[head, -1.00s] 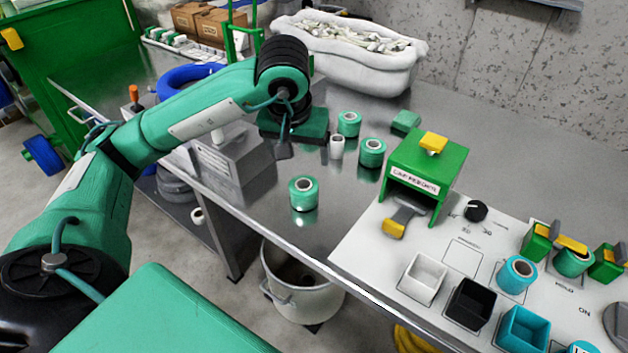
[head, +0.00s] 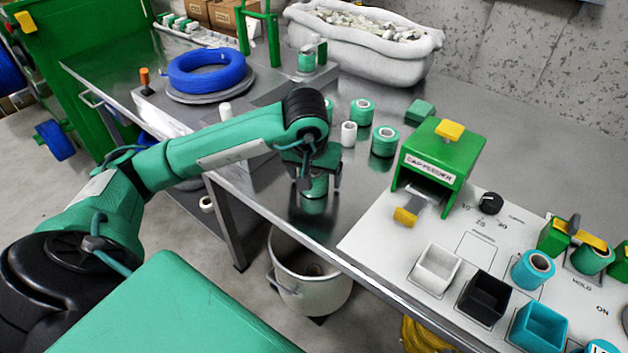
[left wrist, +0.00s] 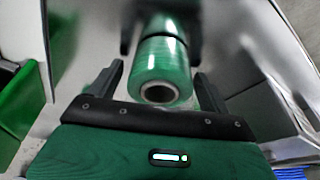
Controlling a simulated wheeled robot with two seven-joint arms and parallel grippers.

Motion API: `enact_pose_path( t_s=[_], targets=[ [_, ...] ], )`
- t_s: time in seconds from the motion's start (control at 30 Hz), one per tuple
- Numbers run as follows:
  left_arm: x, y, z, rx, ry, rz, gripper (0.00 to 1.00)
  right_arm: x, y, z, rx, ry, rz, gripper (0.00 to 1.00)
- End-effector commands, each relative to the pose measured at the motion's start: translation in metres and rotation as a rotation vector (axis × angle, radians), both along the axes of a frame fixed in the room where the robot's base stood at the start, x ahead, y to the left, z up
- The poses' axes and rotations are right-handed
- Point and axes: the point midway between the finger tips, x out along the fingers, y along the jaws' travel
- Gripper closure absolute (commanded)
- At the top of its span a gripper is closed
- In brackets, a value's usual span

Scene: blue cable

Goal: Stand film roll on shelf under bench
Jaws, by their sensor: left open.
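A green film roll (head: 314,187) stands on the steel bench near its front edge. My left gripper (head: 316,180) is over it, with its fingers open on either side of the roll. In the left wrist view the film roll (left wrist: 162,75) lies between the two dark fingers of the gripper (left wrist: 160,85), its hollow core toward the camera. Gaps show beside the roll, so the fingers look apart from it. The bench (head: 260,215) has an open space under its front edge; the shelf there is mostly hidden by my arm. My right gripper is not in view.
More green rolls (head: 384,141) and a white roll (head: 348,134) stand behind the gripper. The green cap feeder (head: 437,165) is to the right on a white panel. A blue cable coil (head: 205,68) lies at the back left. A white bucket (head: 305,280) stands below the bench edge.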

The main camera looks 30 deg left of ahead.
Motion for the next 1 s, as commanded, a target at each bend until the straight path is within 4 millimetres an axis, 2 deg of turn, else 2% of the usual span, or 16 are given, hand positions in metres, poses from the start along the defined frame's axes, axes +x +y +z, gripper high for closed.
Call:
enact_pose_path(
  t_s=[0.27,0.53,0.6,0.87,1.0],
  targets=[
    [0.001,0.000,-0.003,-0.001,-0.001,0.000,0.19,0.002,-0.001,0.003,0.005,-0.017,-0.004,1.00],
    [0.001,0.000,-0.003,-0.001,-0.001,0.000,0.70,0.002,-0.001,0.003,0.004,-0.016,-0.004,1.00],
    [0.001,0.000,-0.003,-0.001,-0.001,0.000,0.77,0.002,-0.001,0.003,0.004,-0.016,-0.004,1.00],
    [0.001,0.000,0.000,0.000,-0.002,0.000,0.77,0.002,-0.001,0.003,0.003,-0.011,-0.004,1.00],
    [0.002,0.001,0.011,0.000,-0.003,0.000,0.77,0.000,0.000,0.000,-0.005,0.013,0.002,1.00]
  ],
)
